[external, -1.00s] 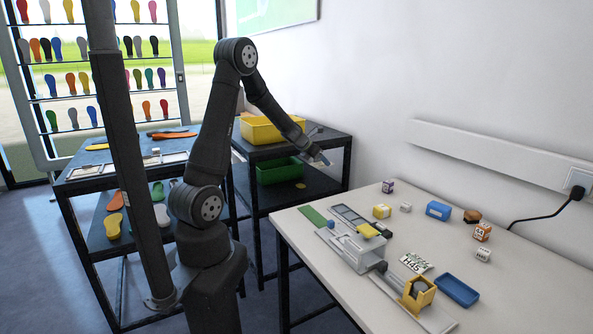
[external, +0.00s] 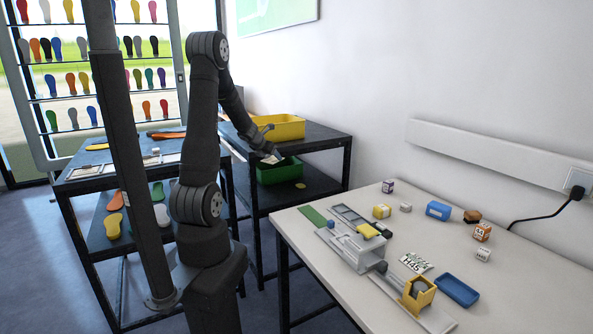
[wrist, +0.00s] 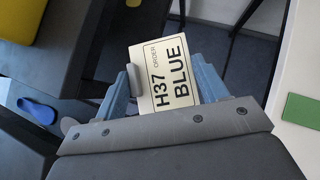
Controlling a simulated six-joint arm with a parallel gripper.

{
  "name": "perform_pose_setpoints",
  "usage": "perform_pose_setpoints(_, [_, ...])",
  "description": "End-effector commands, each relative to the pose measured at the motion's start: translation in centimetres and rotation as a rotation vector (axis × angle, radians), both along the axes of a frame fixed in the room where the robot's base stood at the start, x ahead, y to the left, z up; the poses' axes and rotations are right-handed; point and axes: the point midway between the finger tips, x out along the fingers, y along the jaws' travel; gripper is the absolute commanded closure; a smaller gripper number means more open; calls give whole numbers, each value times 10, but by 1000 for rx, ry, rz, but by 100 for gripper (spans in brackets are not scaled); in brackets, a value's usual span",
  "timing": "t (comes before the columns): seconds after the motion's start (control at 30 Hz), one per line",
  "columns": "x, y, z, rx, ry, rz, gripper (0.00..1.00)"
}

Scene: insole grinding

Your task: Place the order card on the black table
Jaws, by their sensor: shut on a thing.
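The order card (wrist: 163,75) is white with a black frame and reads "ORDER H37 BLUE". My gripper (wrist: 165,85) is shut on it, a blue finger on each side. In the external view the card is a small pale shape at my gripper (external: 268,156), near the front edge of the black table (external: 318,139) that carries the yellow bin. That table also shows at the upper left of the wrist view (wrist: 75,35). A second black table (external: 75,185) stands to the left. How high the card is over the tabletops is hard to tell.
The yellow bin (external: 285,131) stands on the middle table, a green bin (external: 278,174) on its lower shelf. White frames (external: 100,172) lie on the left table. The white table (external: 330,285) at right carries a grey device, blocks and another card (external: 416,263).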

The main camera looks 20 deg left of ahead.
Motion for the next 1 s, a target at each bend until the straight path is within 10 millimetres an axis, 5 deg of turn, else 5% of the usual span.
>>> perform_pose_setpoints(0.23, [1,-6,0,-1,-1,-11,59])
perform_pose_setpoints(0.37, [7,-32,0,-3,-2,-60,59])
perform_pose_setpoints(0.67, [16,-166,0,-11,-9,-302,59])
perform_pose_setpoints(1.0, [-18,-334,-2,-19,-9,-593,59])
